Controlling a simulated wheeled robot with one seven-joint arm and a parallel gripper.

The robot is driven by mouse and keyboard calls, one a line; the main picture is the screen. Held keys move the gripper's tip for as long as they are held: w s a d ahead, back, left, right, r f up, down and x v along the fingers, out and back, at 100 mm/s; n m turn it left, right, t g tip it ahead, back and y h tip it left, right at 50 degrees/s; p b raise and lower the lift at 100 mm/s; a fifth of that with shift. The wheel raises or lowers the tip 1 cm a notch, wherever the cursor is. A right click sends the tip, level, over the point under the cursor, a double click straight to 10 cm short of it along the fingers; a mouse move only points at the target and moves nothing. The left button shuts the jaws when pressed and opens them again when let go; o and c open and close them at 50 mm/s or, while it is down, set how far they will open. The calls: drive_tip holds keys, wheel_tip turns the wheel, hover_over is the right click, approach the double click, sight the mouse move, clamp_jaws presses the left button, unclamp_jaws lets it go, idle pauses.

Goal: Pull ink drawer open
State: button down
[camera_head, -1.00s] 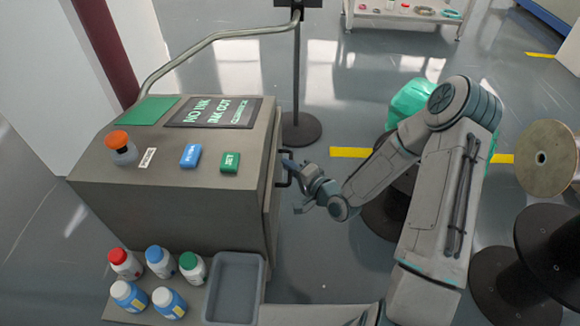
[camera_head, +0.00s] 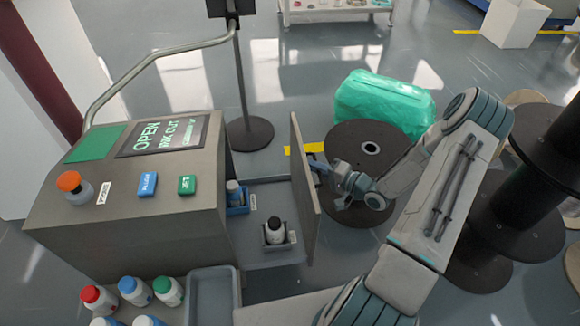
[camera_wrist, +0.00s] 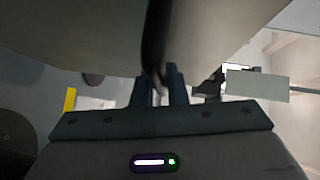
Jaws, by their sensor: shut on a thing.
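The ink drawer (camera_head: 268,198) stands out from the right side of the grey machine (camera_head: 130,215). Its upright front panel (camera_head: 305,190) faces my arm. Inside are a blue-and-white bottle (camera_head: 233,192) in a blue holder and a dark bottle with a white label (camera_head: 275,232) in a grey holder. My gripper (camera_head: 318,172) is at the outer face of the panel, shut on the drawer handle. In the wrist view the dark handle (camera_wrist: 154,55) runs between the fingers (camera_wrist: 158,92). In the head view the handle is mostly hidden by the gripper.
The machine's screen (camera_head: 163,135) reads OPEN and INK OUT. Several bottles (camera_head: 133,290) and a grey tray (camera_head: 212,293) stand in front of the machine.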

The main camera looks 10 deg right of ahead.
drive_tip(key=d+p, duration=0.1)
drive_tip(key=d, duration=0.7)
drive_tip(key=shift+s+d, duration=0.15)
drive_tip(key=shift+s, duration=0.1)
drive_tip(key=c, duration=1.5)
unclamp_jaws()
drive_tip(key=shift+o, duration=0.2)
drive_tip(key=p+v, duration=0.2)
drive_tip(key=v, duration=1.2)
drive_tip(key=shift+w, duration=0.15)
